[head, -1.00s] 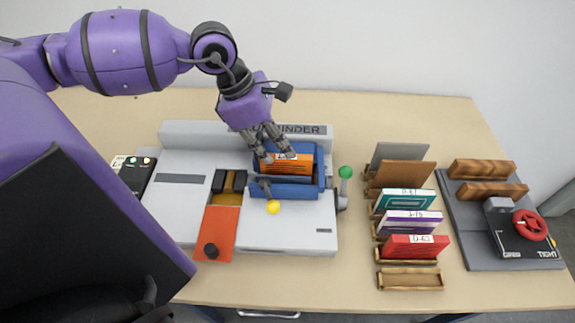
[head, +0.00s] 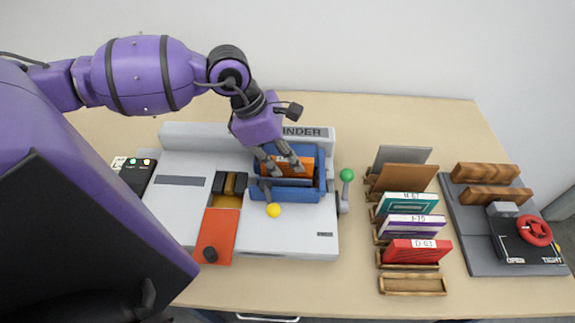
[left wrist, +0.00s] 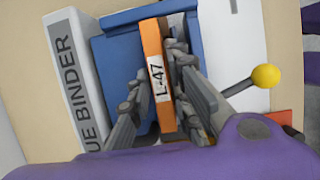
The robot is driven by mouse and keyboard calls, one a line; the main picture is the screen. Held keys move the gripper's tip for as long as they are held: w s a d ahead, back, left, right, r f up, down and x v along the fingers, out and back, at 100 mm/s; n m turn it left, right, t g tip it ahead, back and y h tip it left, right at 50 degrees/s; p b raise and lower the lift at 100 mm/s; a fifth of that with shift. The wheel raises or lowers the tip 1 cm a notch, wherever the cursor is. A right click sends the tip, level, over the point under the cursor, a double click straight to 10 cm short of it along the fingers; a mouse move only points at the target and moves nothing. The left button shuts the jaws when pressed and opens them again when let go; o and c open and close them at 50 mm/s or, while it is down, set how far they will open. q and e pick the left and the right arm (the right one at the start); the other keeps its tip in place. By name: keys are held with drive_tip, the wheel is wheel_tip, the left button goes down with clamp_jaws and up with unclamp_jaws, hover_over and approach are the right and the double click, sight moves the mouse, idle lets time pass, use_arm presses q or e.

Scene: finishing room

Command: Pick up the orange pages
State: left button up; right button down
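The orange pages (head: 307,164) stand upright in the blue clamp (head: 318,185) of the glue binder; they also show in the left wrist view (left wrist: 150,42) as a narrow orange block labelled L-47. My left gripper (head: 286,170) reaches down into the clamp from above. In the left wrist view my left gripper (left wrist: 160,75) has its fingers on both sides of the pages, apart and very close to them; firm contact is not visible. The lower part of the pages is hidden by the fingers and the clamp. My right gripper is out of view.
A yellow-knobbed lever (head: 273,210) and a green-knobbed lever (head: 347,175) stick out near the clamp. Right of the binder is a wooden rack (head: 412,284) with teal, purple and red books, then a press with a red wheel (head: 535,230). The table behind the rack is clear.

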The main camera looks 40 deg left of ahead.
use_arm(q)
drive_tip(key=shift+c, duration=0.4)
clamp_jaws()
